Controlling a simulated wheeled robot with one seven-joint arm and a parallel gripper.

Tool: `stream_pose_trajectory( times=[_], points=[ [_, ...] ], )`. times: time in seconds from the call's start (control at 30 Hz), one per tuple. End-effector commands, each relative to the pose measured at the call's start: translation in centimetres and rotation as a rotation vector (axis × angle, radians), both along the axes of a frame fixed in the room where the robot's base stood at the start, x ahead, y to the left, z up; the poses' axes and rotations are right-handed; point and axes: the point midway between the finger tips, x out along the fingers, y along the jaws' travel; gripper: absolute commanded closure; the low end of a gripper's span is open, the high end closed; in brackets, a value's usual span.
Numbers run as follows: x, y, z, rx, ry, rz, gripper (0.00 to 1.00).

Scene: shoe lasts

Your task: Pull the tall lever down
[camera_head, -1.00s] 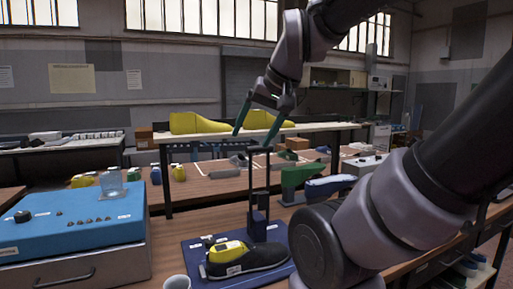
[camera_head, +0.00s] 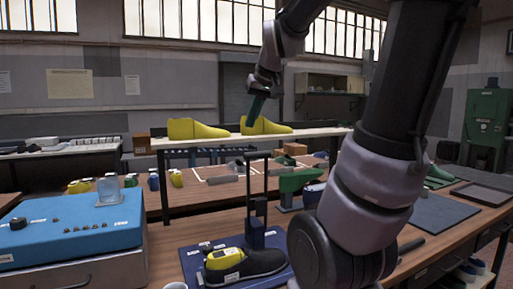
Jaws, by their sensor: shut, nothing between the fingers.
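The tall lever (camera_head: 266,187) is a dark upright frame with two thin posts and a crossbar on top. It rises from a dark blue block (camera_head: 254,234) on a blue base plate (camera_head: 191,262). A black shoe (camera_head: 262,264) with a yellow last (camera_head: 222,258) in it sits in front of the lever on the plate. My gripper (camera_head: 252,122) is shut and empty. In the picture it hangs above the crossbar, with a gap between them; I cannot tell the distance in depth.
A blue control box (camera_head: 70,228) with a glass on it stands at left. Large yellow lasts (camera_head: 196,129) lie on a raised shelf behind. Dark mats lie on the bench at right.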

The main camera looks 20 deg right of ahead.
Motion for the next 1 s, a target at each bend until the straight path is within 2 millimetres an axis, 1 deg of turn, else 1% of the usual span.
stream_pose_trajectory(
  times=[0.03, 0.2, 0.3, 0.4, 0.5, 0.6, 1.0],
  points=[
    [1.7, -0.9, -0.1, -0.020, 0.008, 0.011, 1.00],
    [6.3, -3.7, -0.3, -0.091, 0.020, 0.060, 1.00],
    [8.4, -5.1, -0.6, -0.126, 0.028, 0.084, 1.00],
    [9.9, -6.2, -0.9, -0.152, 0.033, 0.102, 1.00],
    [10.9, -6.9, -1.1, -0.168, 0.036, 0.114, 1.00],
    [11.3, -7.2, -1.2, -0.176, 0.038, 0.121, 1.00],
    [11.4, -7.2, -1.4, -0.177, 0.038, 0.122, 1.00]
  ],
)
